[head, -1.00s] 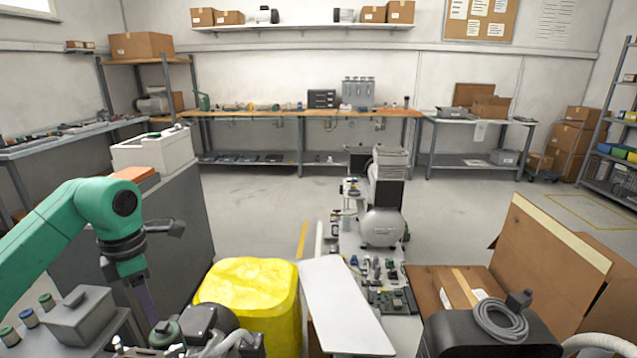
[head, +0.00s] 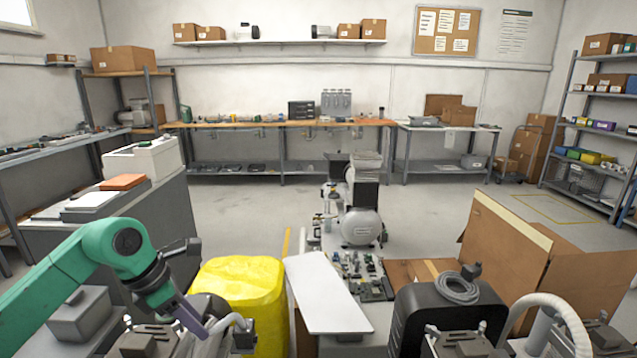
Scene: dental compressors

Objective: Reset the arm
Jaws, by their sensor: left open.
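My left arm comes in from the left edge with green links and a dark wrist. My left gripper (head: 192,318) points down and to the right, low in the head view. It is open, and nothing shows held in it. It is in front of the dark compressor parts at the bottom, just left of the yellow-covered block (head: 238,290). Whether it touches those parts cannot be told. My right gripper is not in view.
A white board (head: 325,295) lies right of the yellow block. A black case with a coiled grey hose (head: 458,288) and an open cardboard box (head: 505,245) stand at the right. A silver compressor (head: 361,226) stands beyond. The floor behind is clear.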

